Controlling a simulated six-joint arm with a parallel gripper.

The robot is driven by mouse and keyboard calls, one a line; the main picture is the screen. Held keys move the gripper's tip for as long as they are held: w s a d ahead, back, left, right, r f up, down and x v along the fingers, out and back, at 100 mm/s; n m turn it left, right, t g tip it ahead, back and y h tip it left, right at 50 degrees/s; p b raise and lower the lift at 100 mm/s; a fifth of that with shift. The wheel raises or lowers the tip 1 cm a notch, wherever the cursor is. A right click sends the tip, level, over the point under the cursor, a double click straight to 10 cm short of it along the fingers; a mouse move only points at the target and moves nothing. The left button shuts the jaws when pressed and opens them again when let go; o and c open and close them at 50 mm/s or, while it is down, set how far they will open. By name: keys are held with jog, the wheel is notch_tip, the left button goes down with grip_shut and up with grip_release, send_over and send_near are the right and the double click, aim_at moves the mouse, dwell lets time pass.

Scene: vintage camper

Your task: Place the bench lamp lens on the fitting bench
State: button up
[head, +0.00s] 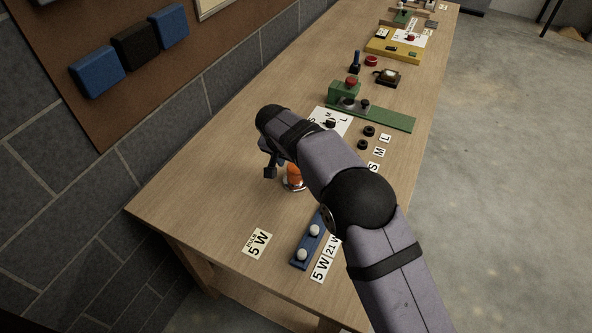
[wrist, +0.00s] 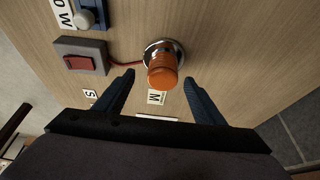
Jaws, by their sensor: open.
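The orange bench lamp lens (head: 294,174) sits upright on a round chrome base on the wooden bench (head: 225,163). In the wrist view the lens (wrist: 163,75) is near the middle, on its chrome base (wrist: 151,46), with a red wire running left from it. My gripper (head: 271,172) is open and empty. In the wrist view its two dark fingers (wrist: 159,82) stand apart on either side of the lens, with gaps on both sides. In the head view my arm hides part of the bench around the lens.
A grey box with a red rocker switch (wrist: 80,57) stands left of the lens in the wrist view. A blue strip with white bulbs (head: 308,243) and a "5 W" card (head: 257,244) lie in front. A green fixture (head: 375,115) stands behind. Bare wood lies left of the lens.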

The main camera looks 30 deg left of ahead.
jog(key=shift+a+p+x, duration=0.15)
jog(key=shift+p+x, duration=0.45)
jog(key=shift+x, duration=0.55)
jog(key=shift+a+p+x, duration=0.1)
jog(key=shift+p+x, duration=0.45)
jog(key=shift+x, duration=0.65)
jog(key=c, duration=1.1)
jog(key=shift+c, duration=0.6)
jog(key=shift+r, duration=0.15)
